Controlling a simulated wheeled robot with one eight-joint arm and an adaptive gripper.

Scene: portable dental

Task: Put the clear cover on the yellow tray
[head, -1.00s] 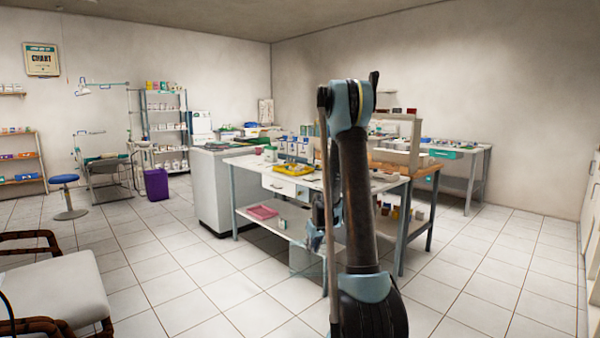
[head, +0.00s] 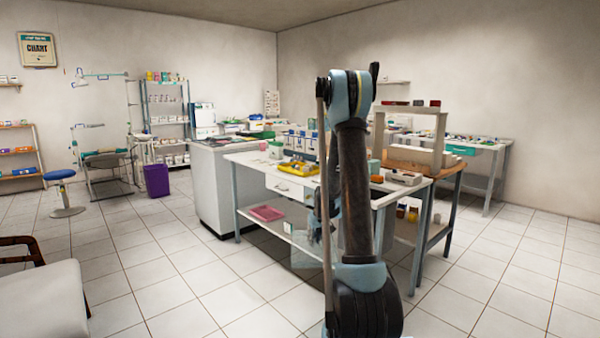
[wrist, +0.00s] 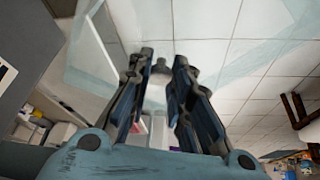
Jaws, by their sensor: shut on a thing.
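The yellow tray (head: 292,169) lies on the white worktable, left of my raised arm in the head view. The clear cover (wrist: 92,62) is a thin see-through panel-like shape across the top of the wrist view. My gripper (wrist: 160,68) is shut on it. In the head view the clear cover (head: 305,254) shows faintly below the tabletop, in front of the table. My gripper is mostly hidden behind my arm there. The tray is not clearly visible in the wrist view.
The white worktable (head: 250,160) has a lower shelf with a pink tray (head: 267,213). Boxes (head: 300,142) stand behind the yellow tray. A cushioned chair (head: 45,305) is at front left. Tiled floor (head: 185,270) is free between chair and table.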

